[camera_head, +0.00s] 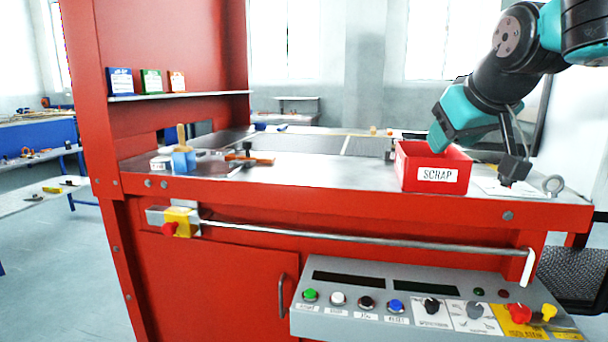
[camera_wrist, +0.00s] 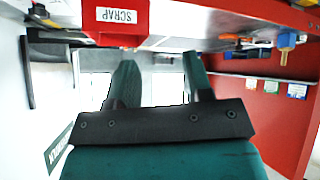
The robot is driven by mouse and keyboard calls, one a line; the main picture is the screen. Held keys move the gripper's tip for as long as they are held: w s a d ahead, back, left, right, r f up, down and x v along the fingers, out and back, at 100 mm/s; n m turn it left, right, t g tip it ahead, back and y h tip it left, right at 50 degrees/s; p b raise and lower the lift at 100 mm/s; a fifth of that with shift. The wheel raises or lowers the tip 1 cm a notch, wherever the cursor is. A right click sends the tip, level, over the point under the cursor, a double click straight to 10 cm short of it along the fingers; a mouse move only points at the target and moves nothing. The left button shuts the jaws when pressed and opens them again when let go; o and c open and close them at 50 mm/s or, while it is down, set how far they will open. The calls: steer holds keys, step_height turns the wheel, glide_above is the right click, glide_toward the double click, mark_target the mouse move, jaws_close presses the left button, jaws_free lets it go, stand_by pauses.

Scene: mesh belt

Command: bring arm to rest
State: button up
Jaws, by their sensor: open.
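My gripper (camera_head: 440,135) is at the right in the head view, tilted down just above and behind the red scrap bin (camera_head: 428,192). In the wrist view, my gripper (camera_wrist: 160,78) shows two dark green fingers spread apart with nothing between them. That view is upside down, and the bin (camera_wrist: 118,30) shows there at the top with its label inverted. My arm reaches in from the upper right. From the head view, I cannot tell whether the fingertips are inside the bin's opening or behind it, and the bin's inside is mostly hidden.
The red bench has a metal top (camera_head: 300,172). A blue block holder (camera_head: 183,160) and tools (camera_head: 245,160) lie at its left. Three small boxes stand on a shelf (camera_head: 180,96). A control panel (camera_head: 430,302) with buttons sits in front below. The middle top is mostly clear.

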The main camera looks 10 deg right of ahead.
steer(key=s+a+f+n+g+y, duration=0.6)
steer(key=s+a+f+g, duration=0.3)
steer(key=s+a+f, duration=0.9)
step_height(320, 180, up, 17)
steer(key=s+p, duration=0.1)
steer(key=p, duration=1.6)
steer(key=shift+s+a+n, duration=0.3)
steer(key=shift+a, duration=0.1)
